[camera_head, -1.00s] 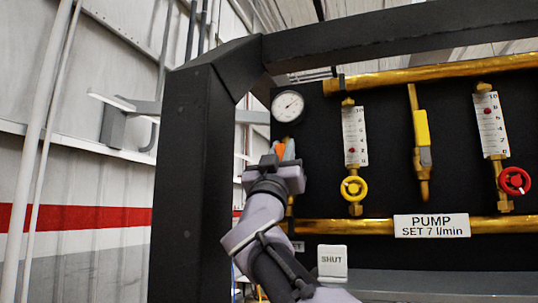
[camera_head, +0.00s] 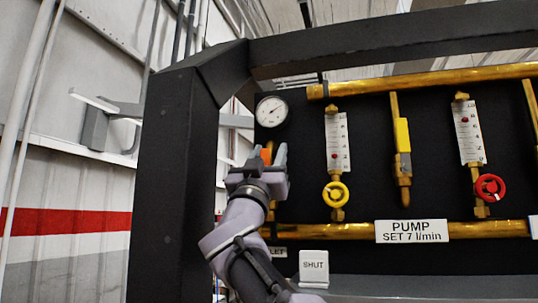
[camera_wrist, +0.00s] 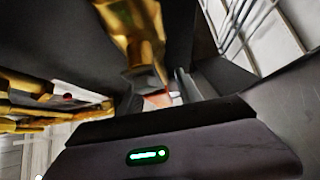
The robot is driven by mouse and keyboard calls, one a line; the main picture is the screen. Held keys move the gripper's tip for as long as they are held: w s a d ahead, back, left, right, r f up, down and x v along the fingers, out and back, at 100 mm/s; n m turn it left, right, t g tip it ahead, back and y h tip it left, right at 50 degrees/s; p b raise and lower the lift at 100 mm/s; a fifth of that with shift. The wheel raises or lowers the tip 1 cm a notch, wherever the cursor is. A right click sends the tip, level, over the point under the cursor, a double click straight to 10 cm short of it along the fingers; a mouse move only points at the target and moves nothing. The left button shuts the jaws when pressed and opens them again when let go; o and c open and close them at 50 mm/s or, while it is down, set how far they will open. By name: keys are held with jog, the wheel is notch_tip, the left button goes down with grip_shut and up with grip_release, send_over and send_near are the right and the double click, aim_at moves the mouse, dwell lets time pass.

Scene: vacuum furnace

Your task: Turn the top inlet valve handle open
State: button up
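An orange piece (camera_head: 266,156), which looks like the inlet valve's handle, is at the left end of the black panel, below the round gauge. My gripper (camera_head: 268,154) is raised in front of it. Its fingers stand apart, with the orange piece showing between them; I cannot tell if they touch it. The wrist view shows the orange piece (camera_wrist: 158,99) small, close to a grey finger and below a brass fitting (camera_wrist: 140,40). My gripper hides most of the valve body and the pipe behind it.
A black frame post (camera_head: 178,180) stands close left of my arm. The gauge (camera_head: 271,111) is just above my gripper. A yellow handwheel (camera_head: 335,194), a yellow lever (camera_head: 402,136) and a red handwheel (camera_head: 490,187) are to the right. A SHUT tag (camera_head: 314,266) is low beside my arm.

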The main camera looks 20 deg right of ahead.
jog(key=shift+f, duration=0.1)
jog(key=b+v, duration=0.5)
jog(key=v, duration=1.2)
jog(key=shift+b, duration=0.4)
jog(key=shift+s+a, duration=0.1)
